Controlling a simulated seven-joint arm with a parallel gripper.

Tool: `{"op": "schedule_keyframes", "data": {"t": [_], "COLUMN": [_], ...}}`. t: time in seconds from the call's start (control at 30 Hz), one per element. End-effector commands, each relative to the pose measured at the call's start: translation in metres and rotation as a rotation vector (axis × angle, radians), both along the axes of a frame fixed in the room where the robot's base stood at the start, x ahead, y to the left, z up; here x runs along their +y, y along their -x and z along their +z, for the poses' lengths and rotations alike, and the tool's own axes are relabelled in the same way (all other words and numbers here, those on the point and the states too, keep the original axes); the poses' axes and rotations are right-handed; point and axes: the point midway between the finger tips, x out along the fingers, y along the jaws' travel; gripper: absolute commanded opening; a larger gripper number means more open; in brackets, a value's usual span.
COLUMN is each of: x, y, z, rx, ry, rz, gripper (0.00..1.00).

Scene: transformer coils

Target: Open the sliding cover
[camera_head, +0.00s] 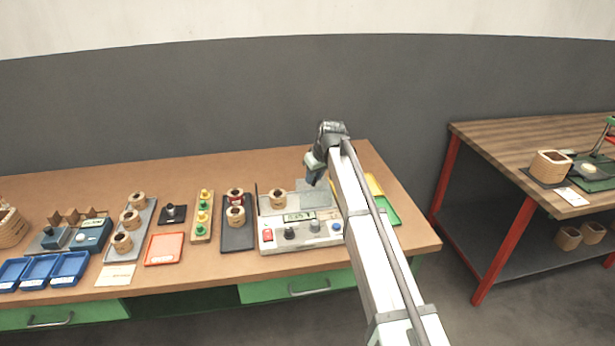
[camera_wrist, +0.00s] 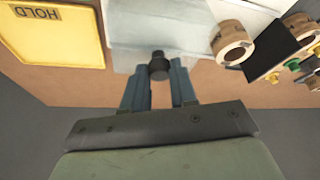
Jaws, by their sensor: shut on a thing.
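The sliding cover (camera_head: 312,191) is a pale, flat plate at the back right of the grey instrument box (camera_head: 300,241). In the wrist view the cover (camera_wrist: 170,28) is a translucent pale sheet with a dark round knob (camera_wrist: 158,66) at its edge. My gripper (camera_head: 314,175) is over the cover; in the wrist view my gripper (camera_wrist: 159,80) has its two blue-grey fingers shut on the knob. A wooden coil (camera_head: 278,199) stands on the box, left of the cover, and looks uncovered. The contact at the fingertips is hidden by my arm in the head view.
A yellow tray marked HOLD (camera_wrist: 52,32) lies beside the box, with a green tray (camera_head: 386,212) in front of it. A dark tray with coils (camera_head: 238,236) stands left of the box. The bench behind the box is clear.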

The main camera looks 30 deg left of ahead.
Motion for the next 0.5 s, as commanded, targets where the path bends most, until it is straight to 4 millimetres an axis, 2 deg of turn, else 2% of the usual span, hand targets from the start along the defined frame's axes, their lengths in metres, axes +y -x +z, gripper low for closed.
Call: {"op": "schedule_keyframes", "data": {"t": [0.17, 0.2, 0.4, 0.5], "x": [0.0006, 0.0007, 0.0008, 0.0008], "y": [0.0006, 0.0007, 0.0008, 0.0009], "z": [0.0001, 0.0002, 0.0001, 0.0001], "rx": [0.000, 0.000, 0.000, 0.000], "ry": [-0.001, -0.001, -0.001, -0.001], "rz": [0.000, 0.000, 0.000, 0.000], "gripper": [0.00, 0.31, 0.50, 0.52]}}
